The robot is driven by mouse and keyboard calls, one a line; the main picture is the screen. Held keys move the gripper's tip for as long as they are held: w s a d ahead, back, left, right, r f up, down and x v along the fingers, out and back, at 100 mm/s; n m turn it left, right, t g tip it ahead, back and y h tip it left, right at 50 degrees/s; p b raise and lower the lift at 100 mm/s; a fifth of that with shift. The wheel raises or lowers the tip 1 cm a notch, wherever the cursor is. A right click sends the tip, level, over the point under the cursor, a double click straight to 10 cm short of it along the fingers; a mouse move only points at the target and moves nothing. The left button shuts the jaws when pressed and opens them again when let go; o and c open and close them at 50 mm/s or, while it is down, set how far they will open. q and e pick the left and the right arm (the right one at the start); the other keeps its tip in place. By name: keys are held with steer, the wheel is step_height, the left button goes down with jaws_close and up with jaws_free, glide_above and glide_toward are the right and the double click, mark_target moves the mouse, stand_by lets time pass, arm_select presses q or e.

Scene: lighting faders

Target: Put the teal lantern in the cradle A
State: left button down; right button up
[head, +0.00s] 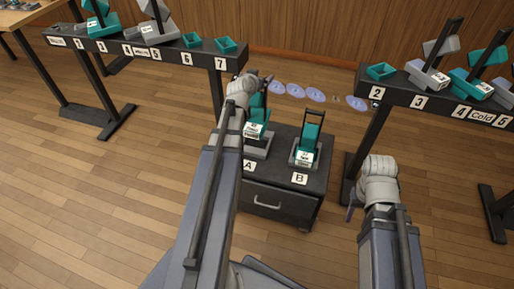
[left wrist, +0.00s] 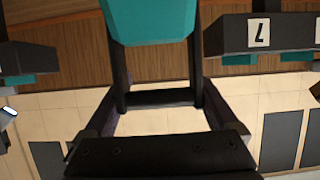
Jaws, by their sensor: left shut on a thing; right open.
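My left gripper (head: 264,79) is shut on the black handle of a teal lantern (head: 265,115). The lantern, with a white label on its front, stands upright at grey cradle A (head: 257,152); my arm partly hides both, and I cannot tell whether it is fully seated or just above. In the left wrist view, the lantern's teal part (left wrist: 150,20) and black handle (left wrist: 160,97) show between the fingers. Beside it, cradle B (head: 294,160) holds another teal lantern (head: 307,142). My right gripper (head: 352,206) is open and empty, low to the right of the cabinet.
Both cradles stand on a dark cabinet (head: 283,197) with a drawer. A numbered black rail (head: 170,55) with teal and grey lanterns is at the left, another (head: 440,100) at the right. Purple discs (head: 295,90) lie on the floor behind the cabinet.

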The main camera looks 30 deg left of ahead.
arm_select(q)
steer(key=shift+f, duration=0.1)
step_height(320, 180, down, 10)
steer(key=b, duration=1)
steer(key=shift+c, duration=0.4)
jaws_free()
steer(key=shift+o, duration=0.4)
